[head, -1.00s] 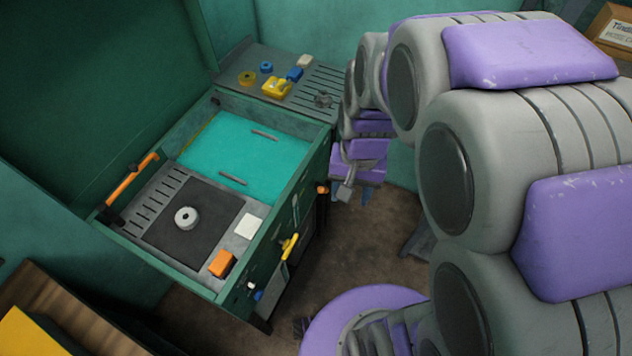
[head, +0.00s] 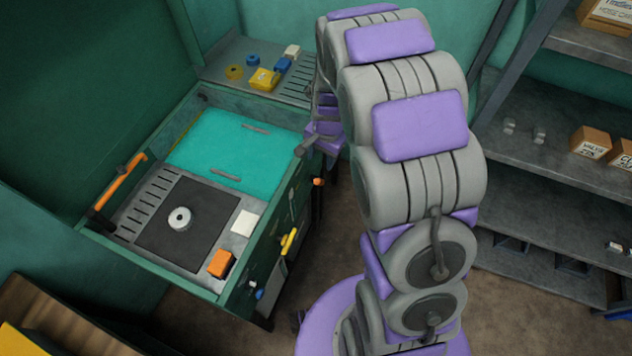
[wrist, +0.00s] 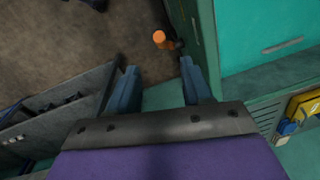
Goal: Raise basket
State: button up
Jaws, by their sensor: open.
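A dark green washer-like cabinet (head: 285,217) stands at left with a teal basin cover (head: 225,150). In front of the cover is a grey slotted tray with a black mat (head: 165,240). I cannot tell which part is the basket. An orange bar handle (head: 122,185) is on the cabinet's left rim. An orange knob (head: 318,181) sticks out of its right side; it also shows in the wrist view (wrist: 160,38). My gripper (wrist: 160,66) is open and empty, its blue fingers apart beside the cabinet's side, with the knob beyond the fingertips.
A grey ring (head: 180,218), white block (head: 244,222) and orange block (head: 220,263) sit on the tray. A yellow handle (head: 289,241) is on the cabinet's side. Small parts lie on the back bench (head: 222,62). Shelves with boxes (head: 590,142) stand right. Brown floor lies between.

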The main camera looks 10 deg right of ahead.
aim_at(318, 180)
jog(key=f+b, duration=0.1)
jog(key=f, duration=0.8)
jog(key=w+a+f+b, duration=0.1)
jog(key=f, duration=0.4)
jog(key=shift+f+b, duration=0.3)
jog(key=shift+b, duration=0.05)
jog(key=shift+d, duration=0.1)
grip_shut()
